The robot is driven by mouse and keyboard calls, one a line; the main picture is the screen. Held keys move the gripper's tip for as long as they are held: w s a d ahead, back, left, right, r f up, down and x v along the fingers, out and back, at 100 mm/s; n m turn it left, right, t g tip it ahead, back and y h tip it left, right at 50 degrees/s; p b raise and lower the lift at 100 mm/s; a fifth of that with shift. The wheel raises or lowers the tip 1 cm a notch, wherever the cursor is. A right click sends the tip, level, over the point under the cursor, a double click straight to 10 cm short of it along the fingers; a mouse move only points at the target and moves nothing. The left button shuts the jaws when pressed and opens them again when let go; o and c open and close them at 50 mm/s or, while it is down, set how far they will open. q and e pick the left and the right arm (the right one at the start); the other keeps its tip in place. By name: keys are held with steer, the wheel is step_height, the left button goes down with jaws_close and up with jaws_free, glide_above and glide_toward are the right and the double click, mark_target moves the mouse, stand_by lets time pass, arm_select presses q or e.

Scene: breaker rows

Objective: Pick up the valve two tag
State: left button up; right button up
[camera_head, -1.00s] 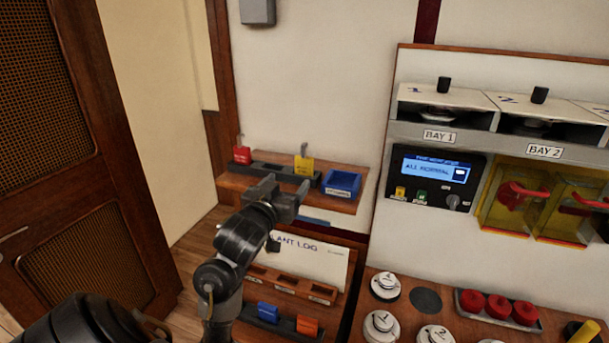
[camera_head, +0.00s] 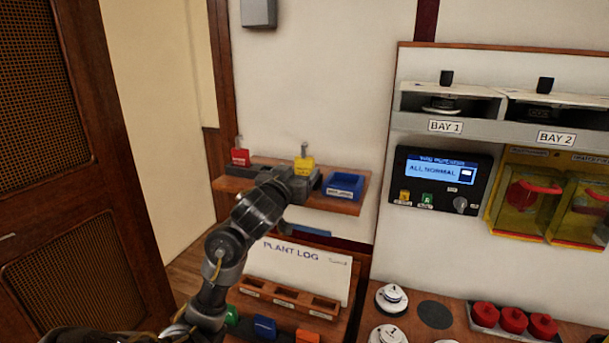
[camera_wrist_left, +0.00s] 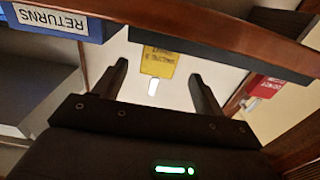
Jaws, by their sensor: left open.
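A yellow tag (camera_head: 304,164) stands upright in a dark holder on the small wall shelf, and a red tag (camera_head: 240,156) stands at the holder's left end. My left gripper (camera_head: 292,183) is just in front of the yellow tag and hides part of the holder. In the left wrist view, which is turned over, the open fingers (camera_wrist_left: 157,78) are empty, with the yellow tag (camera_wrist_left: 158,62) showing between them, apart from both. The red tag (camera_wrist_left: 265,90) is off to the right there. The writing on the tags is too small to read surely. My right gripper is not in view.
A blue returns tray (camera_head: 344,186) sits right of the holder on the wooden shelf (camera_head: 330,205); it shows close by in the wrist view (camera_wrist_left: 60,22). Below are the plant log board (camera_head: 300,270) and blue and orange tags (camera_head: 265,327).

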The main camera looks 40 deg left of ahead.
mark_target(303, 165)
arm_select(q)
steer(key=b+x, duration=0.1)
steer(key=x, duration=0.2)
steer(key=shift+w+f, duration=0.15)
steer(key=shift+f, duration=0.05)
steer(key=shift+d+r, duration=0.1)
steer(key=shift+r, duration=0.05)
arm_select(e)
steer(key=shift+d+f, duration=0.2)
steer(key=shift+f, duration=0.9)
arm_select(q)
steer(key=shift+c, duration=0.3)
steer(key=c, duration=1)
steer(key=shift+r, duration=0.15)
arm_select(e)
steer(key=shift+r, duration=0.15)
